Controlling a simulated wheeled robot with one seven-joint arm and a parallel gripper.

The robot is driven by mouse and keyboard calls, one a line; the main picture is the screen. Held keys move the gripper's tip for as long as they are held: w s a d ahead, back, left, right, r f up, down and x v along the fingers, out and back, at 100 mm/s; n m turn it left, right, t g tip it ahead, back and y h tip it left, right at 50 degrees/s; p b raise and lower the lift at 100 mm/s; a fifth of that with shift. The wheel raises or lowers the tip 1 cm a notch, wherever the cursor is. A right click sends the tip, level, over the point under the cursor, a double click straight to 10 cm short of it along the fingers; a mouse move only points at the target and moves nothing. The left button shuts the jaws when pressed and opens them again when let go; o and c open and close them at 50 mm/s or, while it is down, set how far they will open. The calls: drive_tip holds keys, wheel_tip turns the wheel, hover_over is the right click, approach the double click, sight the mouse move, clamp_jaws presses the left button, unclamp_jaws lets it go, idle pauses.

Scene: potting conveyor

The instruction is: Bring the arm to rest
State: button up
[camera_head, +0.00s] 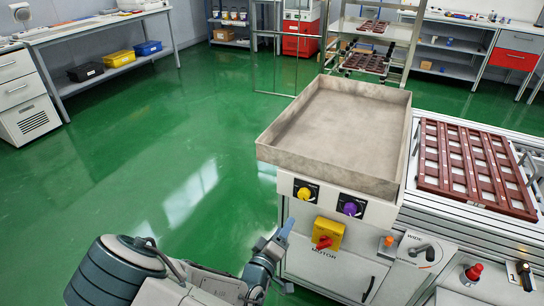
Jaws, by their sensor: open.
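My arm enters at the bottom left of the head view, with a thick grey-blue joint and a pale link running right. My gripper (285,256) is at the bottom centre, in front of the left side of a white machine cabinet (335,268). Its jaws are apart, with one bluish fingertip pointing up. I see nothing held between them. The lower part of the gripper is cut close to the frame's bottom edge, and I cannot tell whether it touches the cabinet.
The cabinet carries a beige tray (340,130), a yellow knob (305,193), a purple knob (350,208) and a red motor switch (324,241). A conveyor (425,200) with a brown grid tray (470,165) stands right. Green floor (160,160) is clear at left.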

drive_tip(key=s+a+r+m+g+y+p, duration=0.1)
drive_tip(key=s+r+m+g+y+p, duration=0.2)
drive_tip(key=r+g+y, duration=0.4)
drive_tip(key=s+a+r+m+g+y+p, duration=0.1)
drive_tip(key=r+m+g+y+p, duration=0.3)
drive_tip(key=r, duration=0.5)
drive_tip(key=s+d+r+g+h+p, duration=0.1)
drive_tip(key=s+d+r+p, duration=0.1)
drive_tip(key=s+d+r, duration=0.3)
drive_tip(key=s+d+r+h+p, duration=0.1)
drive_tip(key=s+d+r+p, duration=0.2)
drive_tip(key=s+d+r, duration=0.2)
drive_tip(key=s+r, duration=0.3)
drive_tip(key=r, duration=0.2)
drive_tip(key=shift+d+g, duration=0.25)
drive_tip(key=shift+g, duration=0.15)
